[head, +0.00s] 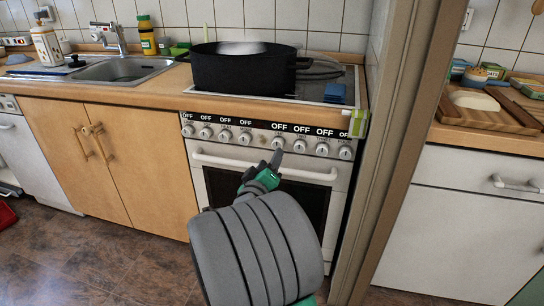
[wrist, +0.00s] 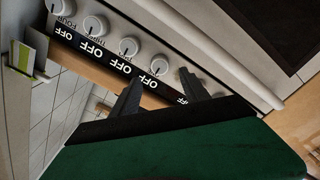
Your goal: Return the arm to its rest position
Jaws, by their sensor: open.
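My gripper (head: 275,160) is in front of the stove (head: 225,135), with its fingertips close to the row of white knobs (head: 299,146). In the wrist view the two dark fingers of my gripper (wrist: 160,88) stand apart with nothing between them. Beyond them are the knobs (wrist: 129,46) and the black label strip, upside down. Whether a fingertip touches a knob, I cannot tell. My arm reaches up from the bottom of the head view and hides part of the oven door (head: 225,185). No fridge is in view.
The white oven handle (head: 225,165) sticks out just below the knobs. A black pot (head: 240,70) stands on the hob. The sink (head: 125,70) is at the left. A wall edge (head: 395,140) stands right of the stove.

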